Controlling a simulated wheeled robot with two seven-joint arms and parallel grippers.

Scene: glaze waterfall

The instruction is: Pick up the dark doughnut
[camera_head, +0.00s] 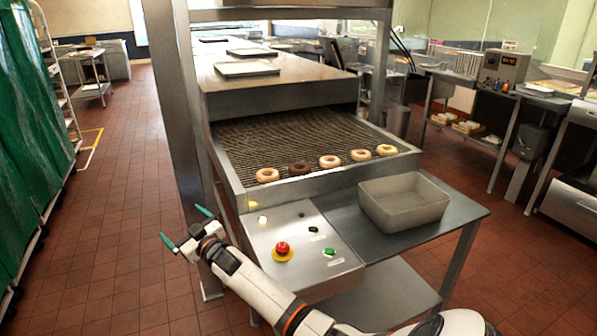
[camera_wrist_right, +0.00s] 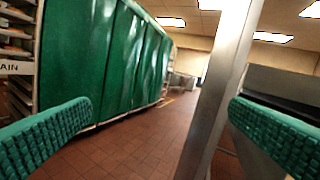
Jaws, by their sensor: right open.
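The dark doughnut (camera_head: 299,168) lies on the wire conveyor (camera_head: 285,135) in the head view, second from the left in a row of doughnuts near the front edge. My right gripper (camera_head: 183,227) is open and empty, left of the control panel and well apart from the doughnut. The doughnut is not in the wrist view. My left gripper is not in view.
Lighter doughnuts (camera_head: 330,161) lie on both sides of the dark one. A metal post (camera_head: 178,100) stands left of the conveyor. A control panel with a red button (camera_head: 282,248) and an empty grey bin (camera_head: 404,201) are in front. Open floor lies left.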

